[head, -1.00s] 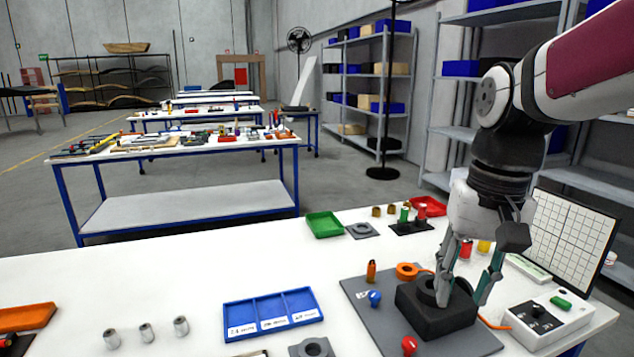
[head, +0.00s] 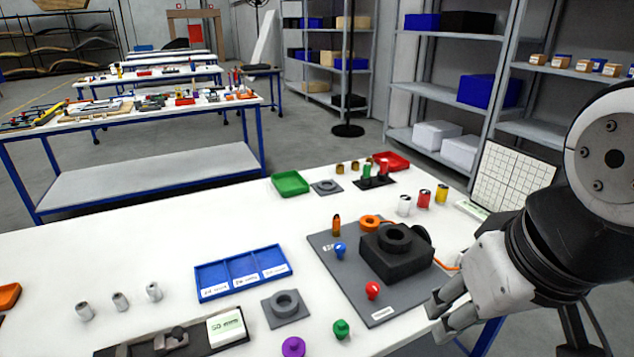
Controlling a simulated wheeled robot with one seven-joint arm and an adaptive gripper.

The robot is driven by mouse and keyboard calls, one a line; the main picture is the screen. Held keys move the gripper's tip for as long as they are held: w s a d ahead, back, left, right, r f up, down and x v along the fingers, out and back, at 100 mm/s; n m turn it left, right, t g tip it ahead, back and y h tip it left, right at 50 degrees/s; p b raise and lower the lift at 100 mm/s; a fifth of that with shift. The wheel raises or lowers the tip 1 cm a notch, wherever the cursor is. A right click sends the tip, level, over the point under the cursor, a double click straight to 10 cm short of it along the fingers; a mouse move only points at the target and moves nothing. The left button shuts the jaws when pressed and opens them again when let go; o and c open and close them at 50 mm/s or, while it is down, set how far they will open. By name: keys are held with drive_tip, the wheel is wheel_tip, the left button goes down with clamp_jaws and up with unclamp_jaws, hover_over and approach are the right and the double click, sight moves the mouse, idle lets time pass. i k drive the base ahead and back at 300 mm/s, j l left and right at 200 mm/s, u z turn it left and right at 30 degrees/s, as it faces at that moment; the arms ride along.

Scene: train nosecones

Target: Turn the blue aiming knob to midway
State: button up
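The blue aiming knob (head: 340,250) sits on the grey base plate (head: 349,286), left of a black block with a round ring (head: 396,258) on top. A red knob (head: 373,290) is on the same plate near its front. The angle of the blue knob is too small to read. My gripper (head: 440,318) is at the lower right, low over the table's front edge, to the right of the plate and apart from the blue knob. Its fingers point left; I cannot tell how far apart they are. Nothing shows between them.
A blue tray (head: 243,284) and a grey ring holder (head: 286,307) lie to the left. Purple (head: 293,347) and green (head: 341,329) knobs are in front.

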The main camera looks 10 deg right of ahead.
sight(339, 248)
drive_tip(key=i+l, duration=0.3)
drive_tip(key=l, duration=0.15)
drive_tip(key=i+l, duration=0.3)
drive_tip(key=l, duration=0.15)
drive_tip(key=u, duration=0.05)
